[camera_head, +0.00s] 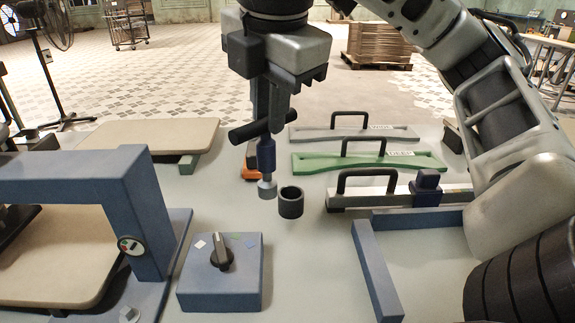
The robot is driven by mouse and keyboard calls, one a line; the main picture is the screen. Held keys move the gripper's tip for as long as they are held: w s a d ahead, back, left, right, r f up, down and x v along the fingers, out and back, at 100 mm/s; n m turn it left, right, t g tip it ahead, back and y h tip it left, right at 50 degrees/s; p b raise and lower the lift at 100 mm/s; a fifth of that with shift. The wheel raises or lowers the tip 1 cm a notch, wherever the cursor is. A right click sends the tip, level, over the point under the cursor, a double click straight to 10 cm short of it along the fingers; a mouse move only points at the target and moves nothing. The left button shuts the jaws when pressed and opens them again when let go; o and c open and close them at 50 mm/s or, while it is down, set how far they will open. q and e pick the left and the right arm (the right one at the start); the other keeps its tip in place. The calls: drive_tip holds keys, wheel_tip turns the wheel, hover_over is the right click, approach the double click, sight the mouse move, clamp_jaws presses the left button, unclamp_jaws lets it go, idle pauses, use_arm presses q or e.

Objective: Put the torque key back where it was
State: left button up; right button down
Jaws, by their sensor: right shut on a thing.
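The torque key (266,155) has a dark crossbar handle, a blue shaft and a silver socket end. My right gripper (270,115) is shut on it near the handle and holds it roughly upright, socket end down. A dark round open cup (291,203) stands on the table, just right of the socket end in the picture. The key is outside the cup, and the gap between them in height and depth is hard to judge. My left gripper is not in view.
A blue box with a black knob (221,258) stands in front. A blue press frame (140,210) with beige boards is at left. A green template (365,162), a grey template (350,134) and a metal bar with handle (345,200) lie right. Blue fence bars (377,270) stand front right.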

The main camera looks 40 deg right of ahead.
drive_tip(key=w+d+f+b, duration=0.1)
drive_tip(key=w+d+f, duration=0.3)
drive_tip(key=d+f, duration=0.4)
drive_tip(key=shift+d+f, duration=0.3)
drive_tip(key=shift+f, duration=1.5)
drive_tip(key=c, duration=1.4)
unclamp_jaws()
drive_tip(key=shift+w, duration=0.1)
drive_tip(key=shift+o, duration=0.2)
drive_tip(key=p+v, duration=0.1)
drive_tip(key=v, duration=1)
drive_tip(key=shift+w+r+p, duration=0.25)
drive_tip(key=shift+r+p, duration=0.1)
drive_tip(key=shift+r, duration=0.2)
drive_tip(key=shift+d, duration=0.1)
